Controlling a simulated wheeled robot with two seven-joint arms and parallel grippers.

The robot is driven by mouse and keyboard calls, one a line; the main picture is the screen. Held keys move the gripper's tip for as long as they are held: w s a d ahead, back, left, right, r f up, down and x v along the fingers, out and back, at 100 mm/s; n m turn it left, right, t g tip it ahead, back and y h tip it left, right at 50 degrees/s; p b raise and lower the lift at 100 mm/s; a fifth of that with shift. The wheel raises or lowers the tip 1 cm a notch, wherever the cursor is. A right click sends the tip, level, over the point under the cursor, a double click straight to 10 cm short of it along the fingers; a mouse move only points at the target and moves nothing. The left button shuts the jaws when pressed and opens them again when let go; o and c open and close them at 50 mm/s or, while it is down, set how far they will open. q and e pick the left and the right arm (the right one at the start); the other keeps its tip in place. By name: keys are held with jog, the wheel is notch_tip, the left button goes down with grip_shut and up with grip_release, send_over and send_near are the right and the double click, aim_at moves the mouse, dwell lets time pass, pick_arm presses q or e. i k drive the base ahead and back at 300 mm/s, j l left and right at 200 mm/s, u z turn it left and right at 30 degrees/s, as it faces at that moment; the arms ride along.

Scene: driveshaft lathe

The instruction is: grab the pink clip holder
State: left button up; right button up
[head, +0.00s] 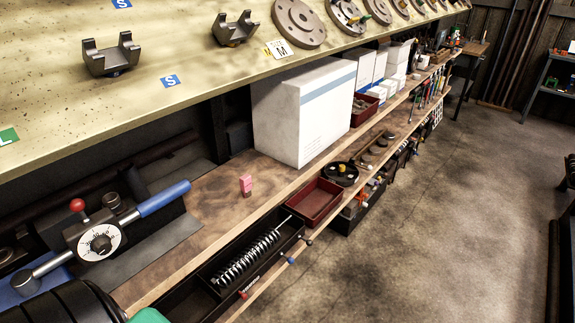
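The pink clip holder (246,185) is a small pink upright piece with a darker lower part. It stands on the brown wooden shelf (210,210), below the upper table and left of the large white box. Nothing touches it, and it is unobstructed in the head view. Neither of my grippers is in view.
A lathe part with a dial (101,241) and blue handle (164,198) stands left of the holder. The white box (303,112) is behind right. A red tray (314,202) and black spring tray (283,240) lie in front. The upper table (190,60) overhangs.

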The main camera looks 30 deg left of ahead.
aim_at(246, 181)
jog(key=i+u, duration=0.4)
jog(key=i+l+u, duration=0.75)
jog(key=i+j, duration=0.1)
